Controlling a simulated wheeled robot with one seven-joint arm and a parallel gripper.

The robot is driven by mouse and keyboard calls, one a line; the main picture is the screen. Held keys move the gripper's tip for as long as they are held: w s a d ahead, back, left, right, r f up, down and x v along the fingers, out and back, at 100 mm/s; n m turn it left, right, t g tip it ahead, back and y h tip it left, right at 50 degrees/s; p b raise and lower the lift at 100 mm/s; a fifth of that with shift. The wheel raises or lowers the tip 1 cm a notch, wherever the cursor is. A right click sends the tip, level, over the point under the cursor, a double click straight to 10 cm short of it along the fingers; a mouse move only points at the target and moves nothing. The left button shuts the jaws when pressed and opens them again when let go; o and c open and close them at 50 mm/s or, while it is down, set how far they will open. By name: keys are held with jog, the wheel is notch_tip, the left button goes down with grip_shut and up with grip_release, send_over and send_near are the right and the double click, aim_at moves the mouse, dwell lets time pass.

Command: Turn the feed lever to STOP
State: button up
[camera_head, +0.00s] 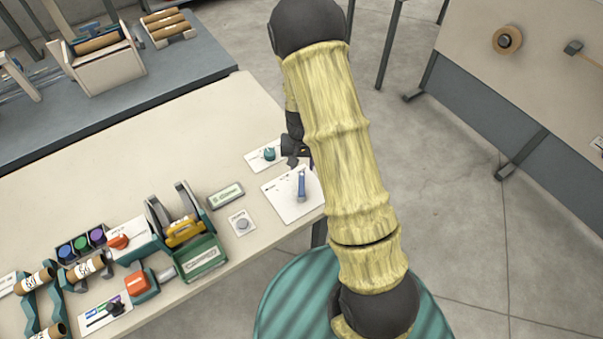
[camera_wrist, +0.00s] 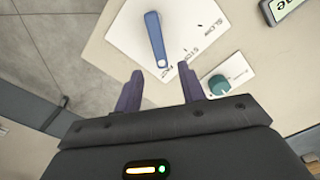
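The feed lever (camera_wrist: 155,40) is a blue bar on a white plate (camera_wrist: 125,35) in the wrist view. In the head view the lever (camera_head: 301,184) and plate (camera_head: 290,206) are at the table's right end; my gripper (camera_head: 297,150) is partly hidden by my arm.
A teal knob (camera_wrist: 218,84) on a white card is close to the right finger. In the head view, a round button (camera_head: 242,224), a green box (camera_head: 201,258) and several spools and controls fill the table's left front. The table's back is bare.

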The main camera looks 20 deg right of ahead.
aim_at(302, 179)
jog(key=shift+s+f+p, duration=0.15)
jog(key=shift+f+p, duration=0.25)
jog(key=shift+f, duration=2.75)
grip_shut()
